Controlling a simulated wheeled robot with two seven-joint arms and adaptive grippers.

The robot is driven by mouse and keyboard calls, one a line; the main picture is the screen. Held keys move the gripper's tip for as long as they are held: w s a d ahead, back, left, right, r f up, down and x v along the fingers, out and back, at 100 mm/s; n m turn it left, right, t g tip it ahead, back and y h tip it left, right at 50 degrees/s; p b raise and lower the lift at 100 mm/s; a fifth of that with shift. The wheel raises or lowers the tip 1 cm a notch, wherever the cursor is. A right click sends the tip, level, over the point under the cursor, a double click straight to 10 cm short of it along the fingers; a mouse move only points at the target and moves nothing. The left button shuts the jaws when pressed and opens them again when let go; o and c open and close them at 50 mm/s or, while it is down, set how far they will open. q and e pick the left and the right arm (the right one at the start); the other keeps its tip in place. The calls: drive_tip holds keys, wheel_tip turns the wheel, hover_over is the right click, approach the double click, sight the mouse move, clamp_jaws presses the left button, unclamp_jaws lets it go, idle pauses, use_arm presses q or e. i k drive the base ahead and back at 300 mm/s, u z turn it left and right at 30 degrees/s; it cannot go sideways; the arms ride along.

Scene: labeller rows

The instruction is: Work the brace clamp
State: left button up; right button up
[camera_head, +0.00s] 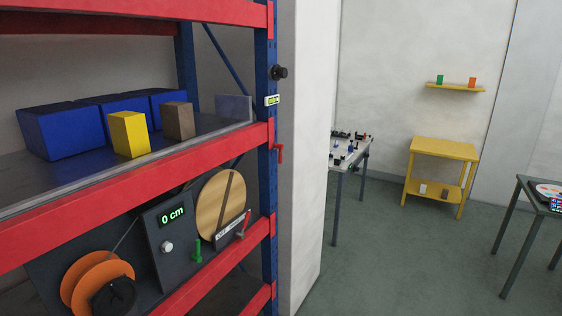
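No part is plainly readable as the brace clamp. On the blue rack upright (267,190) sits a black round knob (279,72), with a small green-and-white label (272,100) below it whose text is too small to read. Lower on the same upright is a red handle-like part (280,152), pointing downward. A thin blue diagonal brace (226,58) runs down behind the upper shelf toward this upright. Neither of my grippers is in view.
The red-beamed rack fills the left. Its upper shelf holds blue boxes (60,130), a yellow block (129,134) and a brown block (178,120). Below is a dark panel with a "0 cm" display (171,216) and orange reel (97,280). Open floor (400,260) lies right.

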sight(280, 146)
drive_tip(key=z, duration=0.3)
drive_tip(key=i, duration=1.15)
drive_tip(key=z, duration=0.05)
